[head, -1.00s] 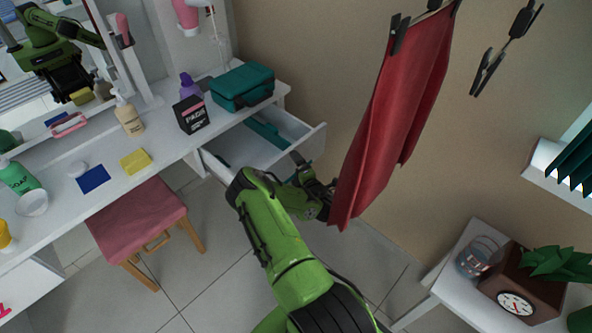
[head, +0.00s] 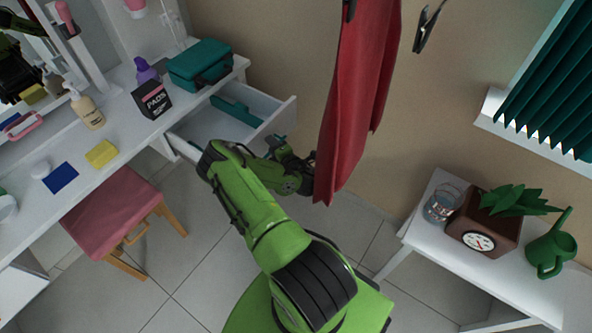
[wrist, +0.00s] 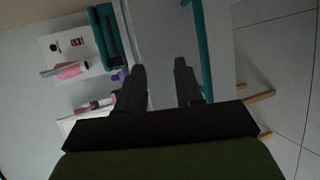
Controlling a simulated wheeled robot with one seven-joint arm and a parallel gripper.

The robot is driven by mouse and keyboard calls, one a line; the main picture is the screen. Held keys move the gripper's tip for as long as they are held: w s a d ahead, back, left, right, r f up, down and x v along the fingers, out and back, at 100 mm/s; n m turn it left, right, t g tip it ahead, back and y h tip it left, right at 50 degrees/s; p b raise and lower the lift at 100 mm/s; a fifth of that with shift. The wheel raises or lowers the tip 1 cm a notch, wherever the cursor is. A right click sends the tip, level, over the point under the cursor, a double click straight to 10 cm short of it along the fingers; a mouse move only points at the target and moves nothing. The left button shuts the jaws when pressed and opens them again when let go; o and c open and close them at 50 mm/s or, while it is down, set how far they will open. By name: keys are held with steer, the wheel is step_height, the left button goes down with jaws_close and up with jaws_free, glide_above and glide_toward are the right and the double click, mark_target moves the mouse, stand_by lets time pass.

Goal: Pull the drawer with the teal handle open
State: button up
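The white drawer (head: 225,124) under the right end of the dressing table stands open, with a teal item (head: 237,111) inside. Its teal handle shows as a long bar in the wrist view (wrist: 206,55); in the head view only a small teal part (head: 281,140) shows behind my arm. My gripper (head: 276,148) is at the drawer's front. In the wrist view, its two dark fingers (wrist: 160,80) are spread apart with nothing visible between them. The handle bar runs to the right of the right finger, outside the gap. Whether finger and bar touch cannot be told.
A teal case (head: 198,64), a black box (head: 152,100) and bottles stand on the white dressing table (head: 125,125). A pink stool (head: 108,208) stands before it. A red cloth (head: 352,100) hangs close right of my gripper. A white side table (head: 450,255) stands at right. The floor between is clear.

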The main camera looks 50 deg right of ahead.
steer(key=f+p+v, duration=0.1)
steer(key=p+v, duration=0.7)
steer(key=v, duration=0.2)
steer(key=shift+s, duration=0.15)
stand_by(0.5)
steer(key=shift+s+p, duration=0.35)
steer(key=shift+p, duration=0.9)
steer(key=p+v, duration=0.1)
steer(key=p, duration=0.1)
steer(key=p+v, duration=0.1)
steer(key=p, duration=0.2)
steer(key=p+v, duration=0.2)
steer(key=shift+f, duration=0.3)
steer(key=shift+p, duration=0.3)
